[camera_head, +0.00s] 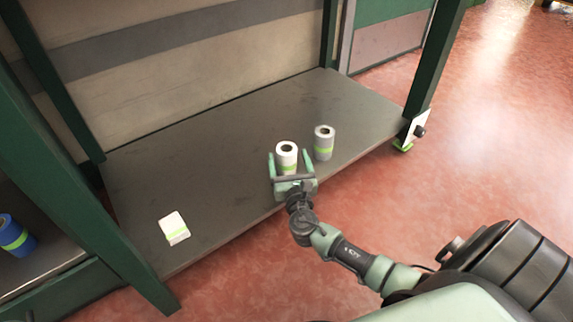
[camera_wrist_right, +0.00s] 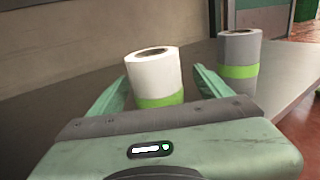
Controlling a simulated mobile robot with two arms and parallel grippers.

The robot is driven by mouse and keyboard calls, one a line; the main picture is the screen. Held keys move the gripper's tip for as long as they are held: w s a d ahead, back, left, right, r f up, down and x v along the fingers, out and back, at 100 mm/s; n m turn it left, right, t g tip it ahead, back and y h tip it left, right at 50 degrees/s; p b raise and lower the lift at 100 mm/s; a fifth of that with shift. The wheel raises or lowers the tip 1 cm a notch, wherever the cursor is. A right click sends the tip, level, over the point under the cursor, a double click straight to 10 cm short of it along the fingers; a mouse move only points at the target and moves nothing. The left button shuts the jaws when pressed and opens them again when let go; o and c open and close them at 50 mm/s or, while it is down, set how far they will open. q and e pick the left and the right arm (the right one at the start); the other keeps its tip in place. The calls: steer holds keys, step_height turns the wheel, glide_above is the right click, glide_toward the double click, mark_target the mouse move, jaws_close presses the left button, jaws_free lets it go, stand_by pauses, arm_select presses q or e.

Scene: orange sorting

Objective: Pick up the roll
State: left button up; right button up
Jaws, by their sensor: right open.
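A white roll with a green band (camera_head: 287,152) stands upright on the dark shelf near its front edge. My right gripper (camera_head: 290,160) is open, with one finger on each side of this roll. In the right wrist view the white roll (camera_wrist_right: 154,75) stands between the two green fingers, and the palm hides its base. I cannot tell whether the fingers touch it. A grey roll with a green band (camera_head: 324,143) stands upright just to the right, outside the fingers; it also shows in the right wrist view (camera_wrist_right: 238,62). My left gripper is not in view.
A small white item with a green band (camera_head: 174,228) is on the shelf (camera_head: 225,140) at the left. A blue item (camera_head: 15,235) is on another shelf at far left. Green posts (camera_head: 432,65) frame the shelf. Its middle and back are clear.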

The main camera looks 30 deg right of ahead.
steer(key=b+x, duration=0.2)
steer(key=x, duration=0.1)
steer(key=shift+w+f, duration=0.2)
steer(key=shift+w, duration=0.1)
steer(key=shift+w+r, duration=0.1)
steer(key=shift+w, duration=0.05)
steer(key=c, duration=1.5)
steer(key=shift+r, duration=0.15)
